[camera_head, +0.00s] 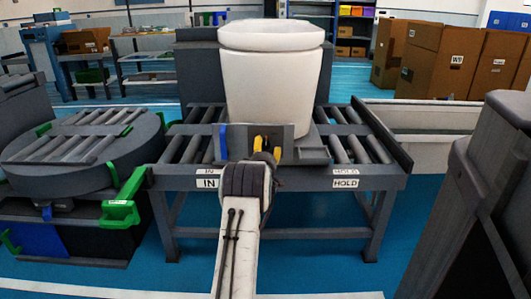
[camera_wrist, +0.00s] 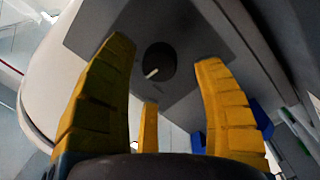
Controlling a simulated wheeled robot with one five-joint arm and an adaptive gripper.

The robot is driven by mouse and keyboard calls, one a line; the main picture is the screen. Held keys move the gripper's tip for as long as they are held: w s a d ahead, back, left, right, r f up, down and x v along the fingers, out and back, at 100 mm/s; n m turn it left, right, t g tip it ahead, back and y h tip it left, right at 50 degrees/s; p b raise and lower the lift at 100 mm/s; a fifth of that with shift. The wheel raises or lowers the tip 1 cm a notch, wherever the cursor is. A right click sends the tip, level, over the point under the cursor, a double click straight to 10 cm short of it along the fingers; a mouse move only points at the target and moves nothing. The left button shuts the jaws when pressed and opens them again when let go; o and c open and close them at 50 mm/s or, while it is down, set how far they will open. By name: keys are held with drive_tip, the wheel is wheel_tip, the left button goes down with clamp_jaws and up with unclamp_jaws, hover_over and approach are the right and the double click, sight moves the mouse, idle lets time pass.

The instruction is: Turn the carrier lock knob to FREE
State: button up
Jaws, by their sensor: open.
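The carrier lock knob (camera_wrist: 160,62) is a dark round knob with a short white pointer mark, on a grey plate (camera_wrist: 190,45) in the wrist view. My gripper (camera_wrist: 165,58) has its yellow fingers spread, one on each side of the knob in that view. Nothing is between them, and I cannot tell how far the tips are from the plate. In the head view my gripper (camera_head: 266,144) is in front of the carrier's grey front panel (camera_head: 293,150), below the white toilet bowl (camera_head: 270,85). The knob is hidden there, and no FREE label is readable.
The carrier sits on a roller table (camera_head: 385,160) labelled IN and HOLD. A blue piece (camera_head: 223,141) is left of my gripper. A round roller turntable (camera_head: 90,150) with green parts stands at the left. Cardboard boxes (camera_head: 430,58) stand behind right.

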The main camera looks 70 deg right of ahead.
sight(266, 146)
drive_tip(key=shift+b+x, duration=0.4)
drive_tip(key=shift+x, duration=1.3)
drive_tip(key=c, duration=1.2)
